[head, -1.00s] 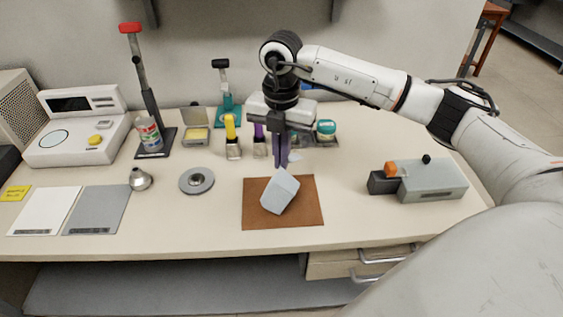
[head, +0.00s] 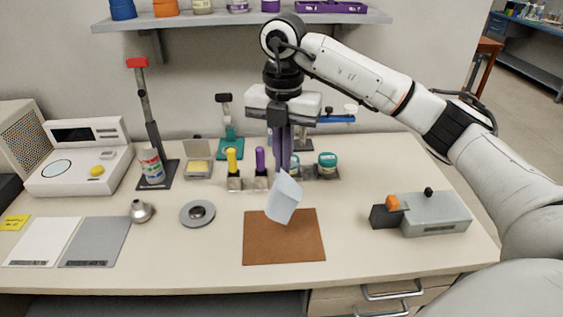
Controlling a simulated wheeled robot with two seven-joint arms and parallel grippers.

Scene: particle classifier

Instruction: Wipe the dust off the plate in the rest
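My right gripper (head: 284,170) points straight down with its dark fingers close together. It is shut on the top corner of a pale blue wipe (head: 284,198), which hangs tilted in front of the fingers. The wipe appears raised above the brown mat (head: 284,240), near its back edge. A blue-handled item (head: 338,118) shows behind and right of the gripper, next to a dark stand; the gripper covers part of this area. I cannot tell surely which item is the plate or see dust. My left gripper is not in view.
Yellow and purple-handled tools (head: 233,165) and a teal-lidded jar (head: 327,163) stand close around the gripper. A grey box device (head: 433,213) sits right, a grey disc (head: 197,213) left. A shelf (head: 220,21) overhangs the back. The front of the table is mostly clear.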

